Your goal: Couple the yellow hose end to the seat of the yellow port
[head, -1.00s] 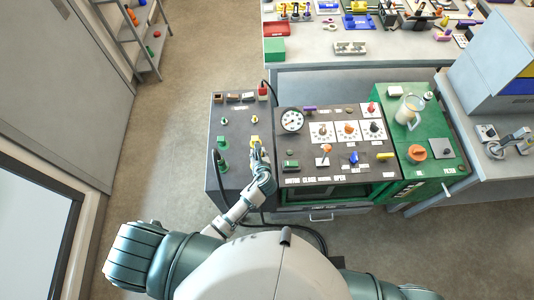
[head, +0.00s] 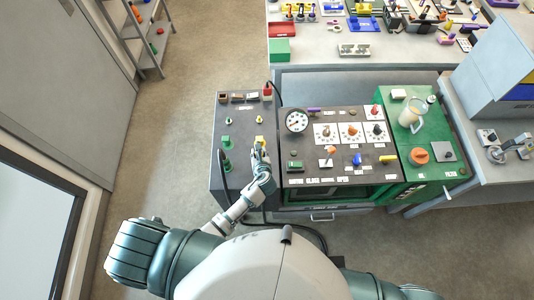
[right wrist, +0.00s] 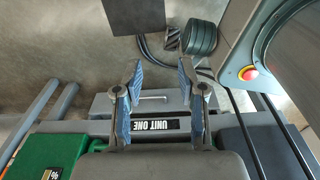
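On the dark left panel (head: 235,184) of the cart, in the head view, a small yellow fitting (head: 259,120) stands above a larger yellow piece (head: 260,138). I cannot tell which of these is the port's seat and which the hose end. My left gripper (head: 259,148) is at the lower edge of the larger yellow piece, touching it or very close. Its fingers are too small to tell whether they are closed on it. My right gripper (right wrist: 160,78) is open and empty in the right wrist view, over the front of a grey drawer labelled UNIT ONE (right wrist: 153,125).
Green fittings (head: 227,142) with a black hose (head: 221,170) stand left of the yellow ones. A red connector (head: 268,90) is at the panel's top right. A gauge (head: 297,121) and knobs fill the panel to the right. Floor left of the cart is clear.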

